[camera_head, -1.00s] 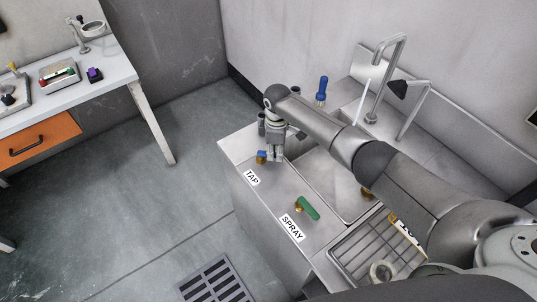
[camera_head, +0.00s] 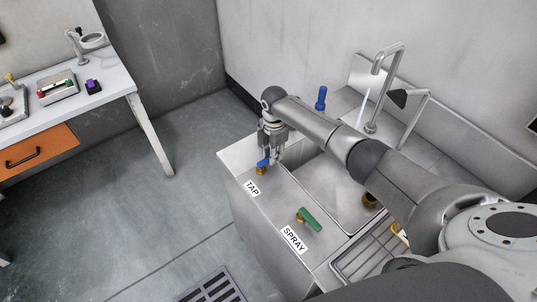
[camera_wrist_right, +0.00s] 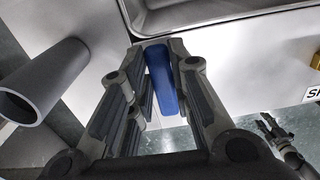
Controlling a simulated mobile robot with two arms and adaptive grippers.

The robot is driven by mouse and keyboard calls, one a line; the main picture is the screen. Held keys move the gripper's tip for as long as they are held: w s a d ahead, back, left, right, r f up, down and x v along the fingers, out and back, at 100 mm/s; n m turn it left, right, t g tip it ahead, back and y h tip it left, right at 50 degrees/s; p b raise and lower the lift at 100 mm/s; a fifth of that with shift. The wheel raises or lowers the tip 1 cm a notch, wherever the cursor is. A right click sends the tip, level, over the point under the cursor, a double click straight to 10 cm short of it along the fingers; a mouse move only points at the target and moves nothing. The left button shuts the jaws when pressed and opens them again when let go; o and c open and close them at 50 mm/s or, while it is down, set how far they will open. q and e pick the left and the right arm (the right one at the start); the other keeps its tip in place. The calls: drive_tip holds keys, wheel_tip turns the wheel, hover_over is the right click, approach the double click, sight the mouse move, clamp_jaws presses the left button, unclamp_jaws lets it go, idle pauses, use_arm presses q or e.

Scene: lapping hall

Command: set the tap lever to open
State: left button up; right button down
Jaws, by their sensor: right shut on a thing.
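The tap lever (camera_head: 263,162) is a short blue handle on a brass valve (camera_head: 261,171), behind the TAP label (camera_head: 252,188) at the near left of the steel sink counter. My right gripper (camera_head: 271,157) reaches down over it from behind. In the right wrist view the blue lever (camera_wrist_right: 162,80) lies between the two fingers of the right gripper (camera_wrist_right: 160,95), which is shut on it. The gripper hides part of the lever in the head view.
A green lever (camera_head: 310,219) sits by the SPRAY label (camera_head: 293,239). The sink basin (camera_head: 325,185) and tall faucet (camera_head: 392,75) are to the right, with a blue-handled item (camera_head: 321,98) behind. A grey cylinder (camera_wrist_right: 45,85) stands beside the gripper.

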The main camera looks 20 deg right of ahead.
drive_tip(key=shift+w+a+n, duration=0.1)
drive_tip(key=shift+n, duration=0.2)
drive_tip(key=c, duration=1.3)
unclamp_jaws()
wheel_tip(320, 180, up, 12)
drive_tip(key=shift+r, duration=0.1)
